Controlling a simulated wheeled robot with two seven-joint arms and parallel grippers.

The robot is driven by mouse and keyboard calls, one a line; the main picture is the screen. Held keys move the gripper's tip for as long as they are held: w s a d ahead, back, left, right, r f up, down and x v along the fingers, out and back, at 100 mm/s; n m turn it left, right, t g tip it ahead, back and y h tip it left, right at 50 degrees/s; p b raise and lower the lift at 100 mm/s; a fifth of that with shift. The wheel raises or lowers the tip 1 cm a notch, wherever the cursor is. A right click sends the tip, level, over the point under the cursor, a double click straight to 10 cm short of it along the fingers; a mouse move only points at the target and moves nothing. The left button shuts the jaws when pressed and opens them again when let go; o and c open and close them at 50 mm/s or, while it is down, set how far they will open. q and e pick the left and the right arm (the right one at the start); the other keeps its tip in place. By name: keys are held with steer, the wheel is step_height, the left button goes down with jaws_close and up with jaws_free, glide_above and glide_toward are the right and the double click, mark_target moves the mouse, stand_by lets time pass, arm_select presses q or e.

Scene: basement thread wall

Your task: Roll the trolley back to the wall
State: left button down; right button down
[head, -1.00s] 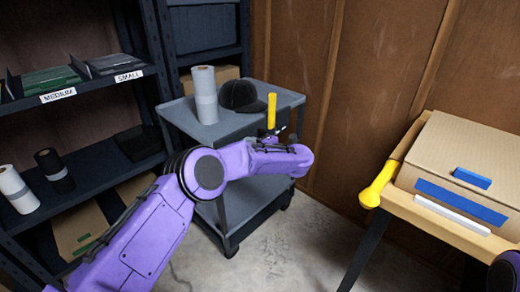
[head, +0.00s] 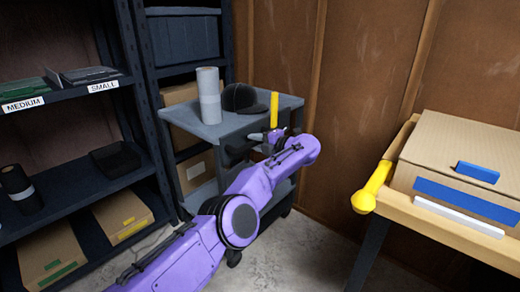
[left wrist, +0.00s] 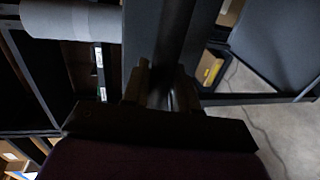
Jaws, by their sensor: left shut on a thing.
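The grey trolley (head: 188,122) stands in front of the wooden wall, right of the dark shelving, in the head view. It has a top shelf and a lower shelf, the lower one partly hidden by my left arm. A pale roll (head: 209,95), a dark cap (head: 240,98) and an upright yellow piece (head: 274,108) show at its top. My left gripper (head: 270,138) is at the trolley's near side. In the left wrist view its fingers (left wrist: 160,90) are shut around a dark bar (left wrist: 175,35), which looks like the trolley's handle. My right gripper is out of view.
Dark shelving (head: 75,98) with labelled trays and boxes stands at the left. A wooden table (head: 445,222) with a cardboard box (head: 455,150) and a yellow rounded object (head: 372,190) is at the right. Bare concrete floor (head: 315,250) shows between trolley and table.

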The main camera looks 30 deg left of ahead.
arm_select(q)
steer(key=shift+w+d+r, duration=0.1)
steer(key=shift+r, duration=0.1)
steer(key=c, duration=1.2)
jaws_free()
steer(key=shift+o, duration=0.9)
steer(key=shift+w+d+f, duration=0.1)
steer(key=shift+w+f, duration=0.05)
steer(key=shift+w, duration=0.05)
steer(key=shift+s, duration=0.15)
steer(key=shift+d, duration=0.25)
steer(key=p+v, duration=0.2)
steer(key=v, duration=0.8)
steer(key=shift+a, duration=0.1)
